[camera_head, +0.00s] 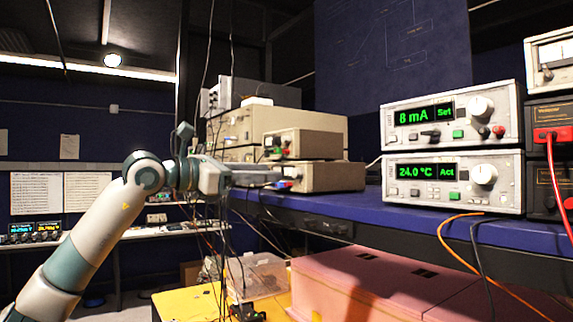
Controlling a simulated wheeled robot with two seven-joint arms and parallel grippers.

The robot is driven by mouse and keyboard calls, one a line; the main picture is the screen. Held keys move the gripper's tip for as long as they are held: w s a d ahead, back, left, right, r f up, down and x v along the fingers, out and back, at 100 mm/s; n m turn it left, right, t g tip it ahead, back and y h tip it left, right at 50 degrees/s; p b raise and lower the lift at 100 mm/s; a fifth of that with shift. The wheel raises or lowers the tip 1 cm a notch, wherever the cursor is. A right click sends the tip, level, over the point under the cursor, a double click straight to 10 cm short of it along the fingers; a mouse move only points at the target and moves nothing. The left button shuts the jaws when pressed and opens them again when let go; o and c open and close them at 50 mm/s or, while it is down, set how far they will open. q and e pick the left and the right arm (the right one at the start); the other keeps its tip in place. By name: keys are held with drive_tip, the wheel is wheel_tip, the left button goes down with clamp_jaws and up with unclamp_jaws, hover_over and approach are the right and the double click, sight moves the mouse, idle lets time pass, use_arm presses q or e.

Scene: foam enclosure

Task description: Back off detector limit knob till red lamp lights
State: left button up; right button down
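My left gripper (268,178) reaches in from the left at the height of the blue bench top. Its fingers point right, at the front of the lower beige instrument (330,177) in the stack. I see it side-on, so the gap between its fingers is unclear. Small coloured parts, blue and red, show just beyond the fingertips; I cannot tell what they are. A smaller beige box (312,146) sits above, with small knobs or connectors on its front. I cannot tell which knob is the detector limit knob. No lit red lamp can be made out. My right gripper is out of view.
Two white instruments, an upper one (463,148) reading 8 mA and a lower one (402,196) reading 24.0 °C, stand on the blue bench (345,211). Orange and black cables hang over its edge. Below are pink foam blocks (362,275) and a clear bin (257,276).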

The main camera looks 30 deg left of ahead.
sight(294, 173)
use_arm(q)
drive_tip(key=p+x, duration=0.2)
drive_tip(key=x, duration=0.3)
drive_tip(key=shift+w+d+r, duration=0.1)
drive_tip(key=shift+w+r, duration=0.05)
drive_tip(key=shift+w, duration=0.05)
drive_tip(key=shift+w+d+p, duration=0.25)
drive_tip(key=shift+w+p, duration=0.1)
drive_tip(key=shift+w, duration=0.3)
clamp_jaws()
